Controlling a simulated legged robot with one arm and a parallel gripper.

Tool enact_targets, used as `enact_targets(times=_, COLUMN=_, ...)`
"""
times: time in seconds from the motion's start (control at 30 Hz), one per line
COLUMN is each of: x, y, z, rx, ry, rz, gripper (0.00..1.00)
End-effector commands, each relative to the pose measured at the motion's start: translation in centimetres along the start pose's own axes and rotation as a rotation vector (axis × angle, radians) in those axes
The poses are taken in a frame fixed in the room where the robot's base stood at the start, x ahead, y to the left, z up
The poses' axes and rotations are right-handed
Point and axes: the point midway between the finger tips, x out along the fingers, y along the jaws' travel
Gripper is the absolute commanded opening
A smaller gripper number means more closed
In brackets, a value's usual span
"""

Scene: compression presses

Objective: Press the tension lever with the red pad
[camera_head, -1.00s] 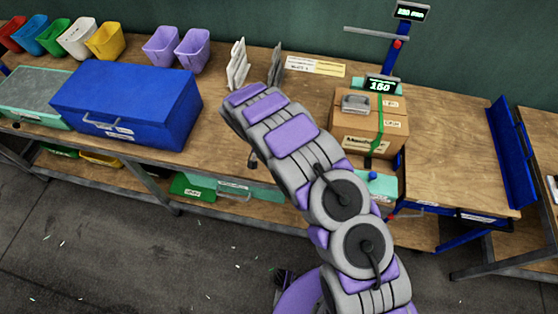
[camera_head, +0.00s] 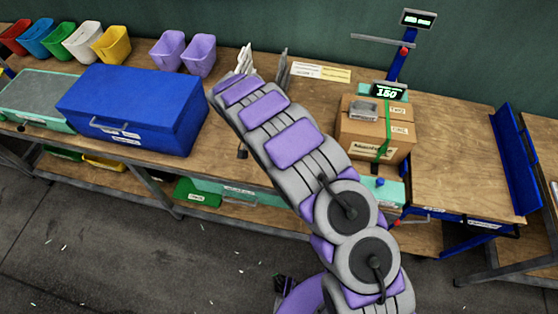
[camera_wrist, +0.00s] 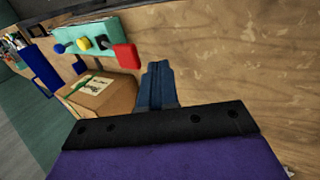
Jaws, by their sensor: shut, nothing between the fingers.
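In the wrist view, a teal unit (camera_wrist: 98,33) carries a blue knob (camera_wrist: 60,47), a yellow knob (camera_wrist: 83,43), and a red pad (camera_wrist: 127,55) at its right end. The red pad is a rounded block on the unit's near edge. My gripper (camera_wrist: 158,68) is shut and empty. In the picture its fingertips lie just right of and below the red pad, with a gap between; their depth relative to it is unclear. In the head view my arm hides part of the bench, and the gripper does not show.
A strapped cardboard box (camera_head: 368,133) stands on the bench beside a display reading 150 (camera_head: 387,91); a box also shows in the wrist view (camera_wrist: 100,97). A blue case (camera_head: 130,107) and several coloured bins lie left. Bare wood (camera_wrist: 235,60) fills the wrist view's right.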

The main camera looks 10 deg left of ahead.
Motion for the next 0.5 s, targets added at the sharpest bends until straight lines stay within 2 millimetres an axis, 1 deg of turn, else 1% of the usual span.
enact_targets(times=0.03, x=-1.1, y=0.3, z=-0.1, rx=0.002, ry=0.003, rz=-0.003, gripper=0.0)
enact_targets(times=0.1, x=-2.4, y=0.6, z=-0.1, rx=0.003, ry=0.005, rz=-0.008, gripper=0.0)
enact_targets(times=0.2, x=-3.7, y=0.9, z=0.0, rx=0.004, ry=0.004, rz=-0.009, gripper=0.0)
enact_targets(times=0.37, x=-4.9, y=0.6, z=-0.1, rx=0.003, ry=0.003, rz=-0.004, gripper=0.0)
enact_targets(times=0.5, x=-5.2, y=0.0, z=-0.1, rx=0.001, ry=0.004, rz=0.0, gripper=0.0)
